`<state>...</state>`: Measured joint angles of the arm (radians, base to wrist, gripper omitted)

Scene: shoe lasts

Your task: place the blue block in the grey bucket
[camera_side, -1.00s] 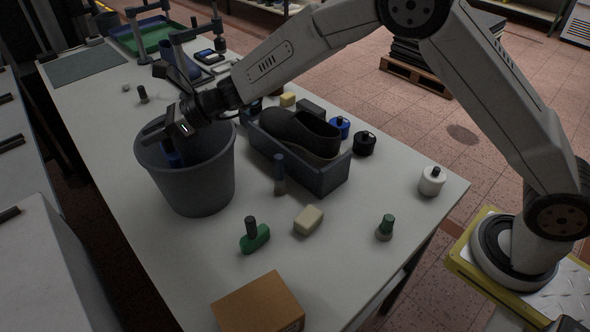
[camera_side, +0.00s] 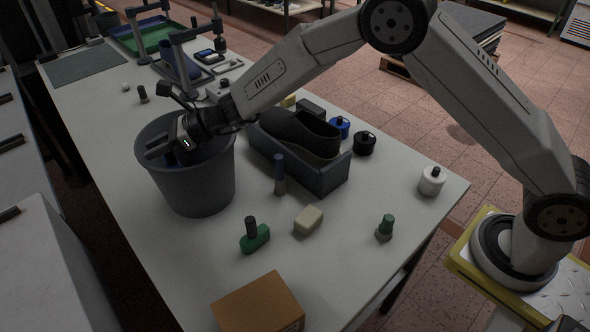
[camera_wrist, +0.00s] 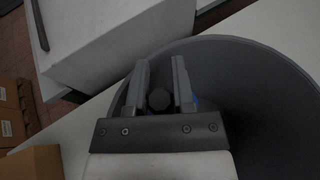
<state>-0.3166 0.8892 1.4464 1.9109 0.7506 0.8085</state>
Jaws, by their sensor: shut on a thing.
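The grey bucket (camera_side: 200,190) stands upright at the table's left edge; its dark inside fills much of the wrist view (camera_wrist: 255,85). My gripper (camera_side: 162,150) is down in the bucket's mouth, within the rim. In the wrist view my gripper (camera_wrist: 160,84) has its two fingers on either side of a dark round knob. A little blue of the blue block (camera_wrist: 196,100) shows beside the right finger. My gripper is shut on the blue block. In the side view the block is hidden by the bucket wall and my gripper. I cannot tell whether it touches the bucket's bottom.
A dark blue-grey bin (camera_side: 325,178) holding a black shoe (camera_side: 300,132) stands close right of the bucket. A blue-topped peg (camera_side: 279,172), a green-based piece (camera_side: 254,236), a cream block (camera_side: 308,221) and a cardboard box (camera_side: 258,304) lie in front. The table's front right is fairly clear.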

